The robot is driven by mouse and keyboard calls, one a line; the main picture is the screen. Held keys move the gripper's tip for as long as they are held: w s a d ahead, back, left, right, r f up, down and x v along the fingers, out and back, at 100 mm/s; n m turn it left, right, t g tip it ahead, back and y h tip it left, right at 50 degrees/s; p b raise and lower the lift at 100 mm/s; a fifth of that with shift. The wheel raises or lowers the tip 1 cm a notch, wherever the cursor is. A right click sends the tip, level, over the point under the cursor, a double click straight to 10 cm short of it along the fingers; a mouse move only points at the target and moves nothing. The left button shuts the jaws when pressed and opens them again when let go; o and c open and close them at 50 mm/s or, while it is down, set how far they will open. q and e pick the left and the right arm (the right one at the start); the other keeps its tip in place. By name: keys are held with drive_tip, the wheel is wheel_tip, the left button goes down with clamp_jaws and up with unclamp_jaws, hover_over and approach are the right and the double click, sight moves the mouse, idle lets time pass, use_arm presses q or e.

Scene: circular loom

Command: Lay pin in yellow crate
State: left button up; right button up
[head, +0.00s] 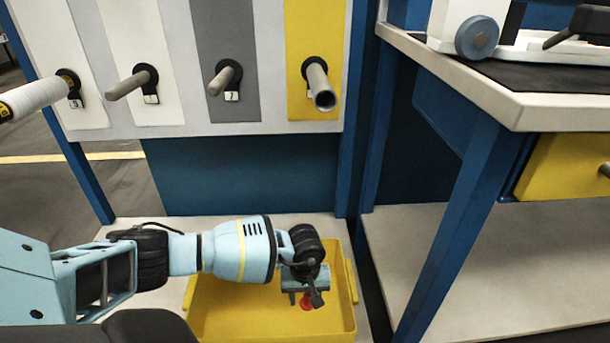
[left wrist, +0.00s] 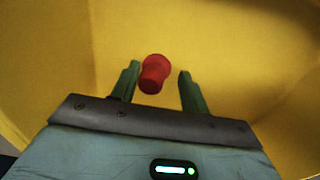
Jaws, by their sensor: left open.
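The yellow crate (head: 348,320) stands on the low white shelf below the peg panel. My left gripper (head: 308,294) reaches down over its right part with its fingers open. The red pin (head: 306,304) shows just below the fingers. In the left wrist view the red pin (left wrist: 154,73) lies between the two open green fingers of my left gripper (left wrist: 158,78), nearer the left one, with a gap to the right one. The yellow crate (left wrist: 230,40) fills the background there. I cannot tell whether the pin rests on the crate floor. My right gripper is not in view.
Several pegs (head: 133,84) stick out of the panel above the crate, one bearing a white spool (head: 32,98) and one a grey tube (head: 320,88). A workbench (head: 520,108) with a blue leg stands to the right. Its lower shelf (head: 450,265) is bare.

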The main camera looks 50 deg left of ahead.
sight(305, 295)
use_arm(q)
wheel_tip(305, 295, up, 12)
drive_tip(key=p, duration=0.4)
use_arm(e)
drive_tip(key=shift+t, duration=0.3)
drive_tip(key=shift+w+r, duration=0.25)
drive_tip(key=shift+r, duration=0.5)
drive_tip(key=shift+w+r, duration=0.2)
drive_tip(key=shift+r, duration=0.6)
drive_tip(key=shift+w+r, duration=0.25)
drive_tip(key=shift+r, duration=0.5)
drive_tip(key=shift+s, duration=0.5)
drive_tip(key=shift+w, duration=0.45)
use_arm(q)
drive_tip(key=shift+s, duration=0.1)
